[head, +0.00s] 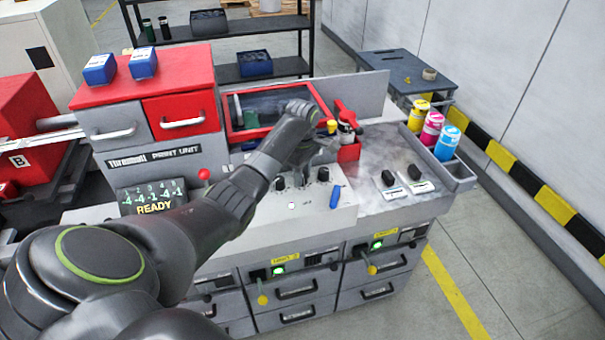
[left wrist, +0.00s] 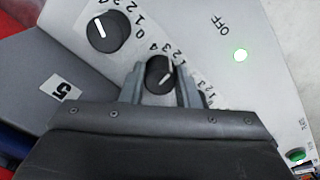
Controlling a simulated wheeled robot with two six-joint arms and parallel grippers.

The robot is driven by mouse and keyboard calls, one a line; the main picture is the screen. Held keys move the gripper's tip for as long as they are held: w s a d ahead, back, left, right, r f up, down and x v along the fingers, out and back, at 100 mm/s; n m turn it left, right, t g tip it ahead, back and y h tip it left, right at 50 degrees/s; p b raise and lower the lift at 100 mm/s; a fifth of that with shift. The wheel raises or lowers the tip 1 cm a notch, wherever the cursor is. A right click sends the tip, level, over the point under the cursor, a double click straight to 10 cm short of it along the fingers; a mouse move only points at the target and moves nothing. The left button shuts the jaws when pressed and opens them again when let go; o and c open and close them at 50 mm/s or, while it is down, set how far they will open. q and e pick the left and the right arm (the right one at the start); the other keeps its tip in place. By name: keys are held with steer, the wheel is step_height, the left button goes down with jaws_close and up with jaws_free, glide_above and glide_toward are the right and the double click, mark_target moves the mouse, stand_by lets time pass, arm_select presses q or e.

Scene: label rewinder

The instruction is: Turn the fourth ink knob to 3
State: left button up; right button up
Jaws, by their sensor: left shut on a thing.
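My left gripper (head: 306,163) is over the white control panel (head: 315,212) among the ink knobs. In the left wrist view, its fingers (left wrist: 160,82) are shut on the sides of a black ink knob (left wrist: 159,73). The knob's white mark points up and slightly right there; its exact reading is unclear. Another black knob (left wrist: 108,33) with a printed number scale is at the upper left. Part of a further scale shows right of the fingers. In the head view, neighbouring knobs (head: 323,174) show beside the gripper. I cannot tell the held knob's number. My right gripper is not in view.
A display (head: 150,196) reads READY below a row of values. Colored ink bottles (head: 432,130) stand beyond.

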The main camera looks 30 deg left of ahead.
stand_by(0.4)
arm_select(q)
steer(key=o, duration=1)
steer(key=shift+a, duration=0.1)
steer(key=shift+c, duration=0.2)
